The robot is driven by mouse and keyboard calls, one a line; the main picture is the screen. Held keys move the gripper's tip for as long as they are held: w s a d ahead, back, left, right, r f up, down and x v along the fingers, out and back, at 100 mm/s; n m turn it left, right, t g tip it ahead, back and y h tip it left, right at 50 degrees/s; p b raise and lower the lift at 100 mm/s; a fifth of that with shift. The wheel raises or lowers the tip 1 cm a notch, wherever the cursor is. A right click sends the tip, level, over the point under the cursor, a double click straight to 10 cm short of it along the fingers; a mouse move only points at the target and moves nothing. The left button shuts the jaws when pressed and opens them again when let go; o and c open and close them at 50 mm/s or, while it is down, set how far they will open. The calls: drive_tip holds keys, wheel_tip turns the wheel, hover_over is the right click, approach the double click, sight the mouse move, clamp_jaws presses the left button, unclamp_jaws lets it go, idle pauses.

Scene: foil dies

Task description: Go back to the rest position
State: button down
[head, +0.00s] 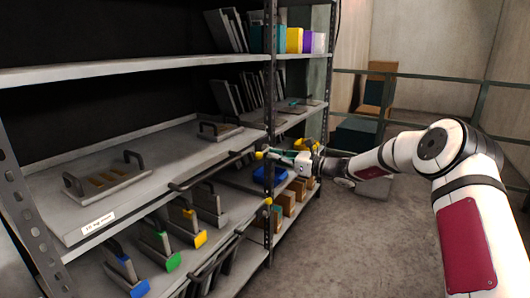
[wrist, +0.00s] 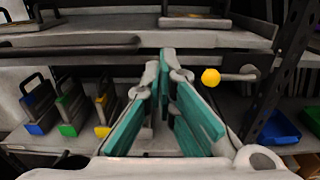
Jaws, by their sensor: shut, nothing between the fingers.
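My gripper (head: 272,154) is shut and empty, with teal finger pads, in front of the rack's upright post. In the wrist view its fingertips (wrist: 166,62) meet in the middle, below the edge of the pull-out shelf. A yellow knob (wrist: 211,77) on a short lever sits just right of the fingertips. A flat die with a handle (head: 108,184) lies on the pull-out shelf (head: 150,150).
The metal rack (head: 120,68) fills the left side. Blue bins (wrist: 278,128) and brown boxes stand right of its post. Open grey floor (head: 330,245) lies to the right of the rack. A railing (head: 430,76) and a stacked chair-like object (head: 375,95) are behind.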

drive_tip(key=s+a+r+n+g+h, duration=0.25)
drive_tip(key=s+n, duration=0.25)
drive_tip(key=s, duration=0.5)
drive_tip(key=s+a+r+n+g+h, duration=0.1)
drive_tip(key=s+a+r+n+g, duration=0.3)
drive_tip(key=s, duration=0.5)
drive_tip(key=s+a+r+n+g+h, duration=0.1)
drive_tip(key=s+n+g, duration=0.2)
drive_tip(key=s+n, duration=0.5)
drive_tip(key=s+d+f+n+h, duration=0.1)
drive_tip(key=s+d+n+h, duration=0.35)
drive_tip(key=s, duration=0.75)
drive_tip(key=s+d+f+n+h, duration=0.1)
drive_tip(key=s+d+h, duration=0.1)
drive_tip(key=s+d, duration=0.8)
drive_tip(key=s+d+f+n+h, duration=0.2)
drive_tip(key=s+h, duration=0.2)
drive_tip(key=s, duration=1.1)
wheel_tip(320, 180, up, 23)
drive_tip(key=t+p, duration=0.3)
drive_tip(key=p, duration=1.7)
drive_tip(key=shift+f+p, duration=0.15)
drive_tip(key=shift+p, duration=0.15)
drive_tip(key=shift+n, duration=0.25)
